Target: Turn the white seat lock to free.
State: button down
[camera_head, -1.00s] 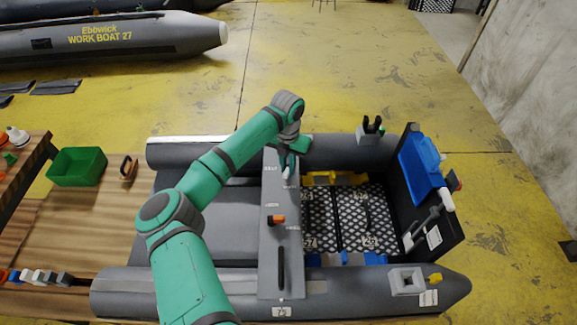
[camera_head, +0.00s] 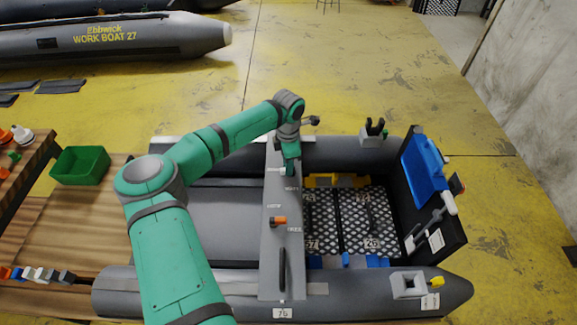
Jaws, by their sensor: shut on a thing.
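My gripper (camera_head: 291,169) is at the far end of the grey seat board (camera_head: 282,255) that lies across the inflatable boat (camera_head: 205,283). It points down and is shut on the white seat lock. The lock is almost wholly hidden behind my gripper, so I cannot tell which way its handle points. Small white lettering is printed on the board beside it, too small to read surely. A second lock with an orange handle (camera_head: 279,221) sits nearer on the same board, with labels beside it and a dark slot or handle below.
The boat's floor right of the board has black patterned panels (camera_head: 353,220) with yellow and blue fittings. A blue item (camera_head: 424,163) sits at the transom. A green bin (camera_head: 80,165) and small coloured parts are on the wooden bench at left.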

jog(key=shift+w+m, duration=0.15)
jog(key=shift+m, duration=1.25)
jog(key=c, duration=1.7)
grip_release()
notch_tip(320, 180, up, 11)
jog(key=shift+f, duration=0.1)
